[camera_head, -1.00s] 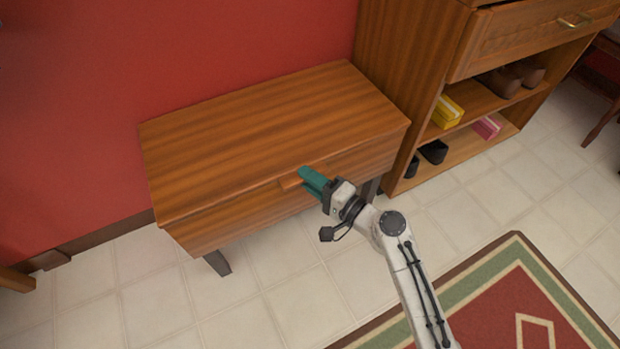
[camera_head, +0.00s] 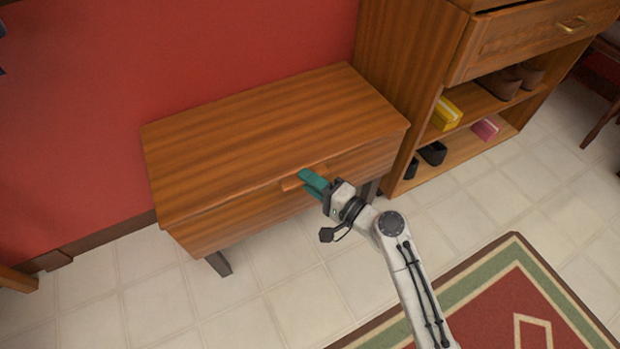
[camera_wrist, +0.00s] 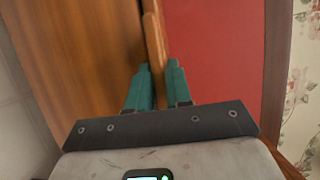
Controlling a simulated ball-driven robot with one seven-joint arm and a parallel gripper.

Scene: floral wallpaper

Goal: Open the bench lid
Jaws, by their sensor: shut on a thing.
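The wooden bench (camera_head: 215,230) stands against the red wall. Its flat lid (camera_head: 270,130) lies down, with no clear gap along the front edge. A small wooden handle (camera_head: 291,183) sticks out from the front edge of the lid. My gripper (camera_head: 308,178), with teal fingers, is at this handle and shut on it. In the wrist view the handle (camera_wrist: 154,42) runs up between my two fingertips (camera_wrist: 158,72). The fingers hide part of the handle.
A wooden cabinet (camera_head: 408,75) stands close to the bench's right end. Its shelves hold brown shoes, a yellow box (camera_head: 446,113) and a pink box (camera_head: 485,129). A red and green rug (camera_head: 475,310) lies at lower right. Tiled floor (camera_head: 270,290) in front is clear.

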